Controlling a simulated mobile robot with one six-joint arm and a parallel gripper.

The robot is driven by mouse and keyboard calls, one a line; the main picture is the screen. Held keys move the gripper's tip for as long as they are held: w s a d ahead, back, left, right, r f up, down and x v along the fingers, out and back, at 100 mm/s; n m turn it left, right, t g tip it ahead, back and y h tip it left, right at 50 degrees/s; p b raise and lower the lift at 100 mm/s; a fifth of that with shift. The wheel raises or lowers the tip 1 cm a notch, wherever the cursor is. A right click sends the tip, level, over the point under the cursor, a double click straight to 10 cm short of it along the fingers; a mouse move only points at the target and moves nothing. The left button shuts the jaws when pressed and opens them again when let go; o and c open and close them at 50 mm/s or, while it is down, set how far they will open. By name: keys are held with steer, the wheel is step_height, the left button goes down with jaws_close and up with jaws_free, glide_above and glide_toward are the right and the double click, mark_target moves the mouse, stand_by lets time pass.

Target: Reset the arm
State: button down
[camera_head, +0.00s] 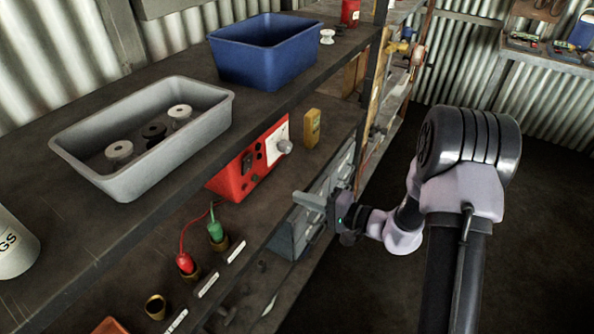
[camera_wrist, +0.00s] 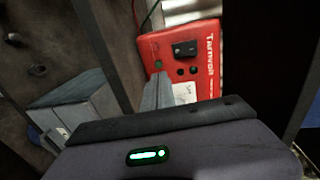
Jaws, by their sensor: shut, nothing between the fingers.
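My arm comes up at the right of the head view and bends toward the shelf unit. My gripper (camera_head: 300,199) points left, in front of the grey drawer cabinet (camera_head: 338,180) and below and right of the red instrument box (camera_head: 252,157). Its fingers are together with nothing between them. In the wrist view the closed grey fingers (camera_wrist: 157,92) stand in front of the red instrument box (camera_wrist: 184,60), hiding part of its lower face. From these views I cannot tell whether the gripper touches the cabinet.
A grey tray (camera_head: 218,98) with several spools and a blue bin (camera_head: 262,67) stand on the upper shelf. Below are a yellow meter (camera_head: 312,126), a red plug (camera_head: 185,263) and a green plug (camera_head: 216,232). The floor right of the shelves is clear.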

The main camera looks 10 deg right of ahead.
steer(key=s+a+r+n+g+h, duration=0.1)
steer(key=s+a+r+n+g, duration=0.1)
steer(key=s+a+r+g, duration=0.5)
steer(key=s+a+r+n+g+h, duration=0.1)
steer(key=s+r+n+h, duration=0.3)
steer(key=s, duration=0.6)
steer(key=s+d+r+m+t+h, duration=0.2)
steer(key=s+d+r+t+h, duration=0.2)
steer(key=s+d, duration=0.6)
steer(key=shift+r+m+h, duration=0.4)
steer(key=shift+r+h, duration=0.4)
steer(key=shift+h, duration=0.2)
steer(key=shift+d, duration=0.15)
